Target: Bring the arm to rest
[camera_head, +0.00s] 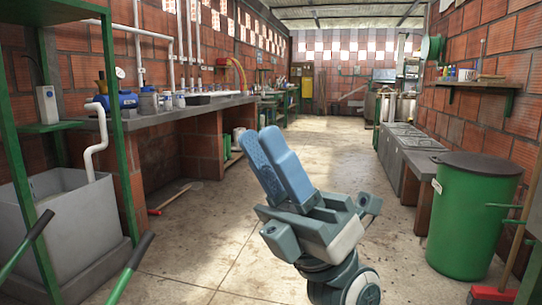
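A green drum (466,225) with a dark lid stands at the right. A grey tank (75,225) and green rack posts (118,130) stand at the left. A counter (170,113) lines the left wall. The concrete aisle (300,140) between is mostly clear.

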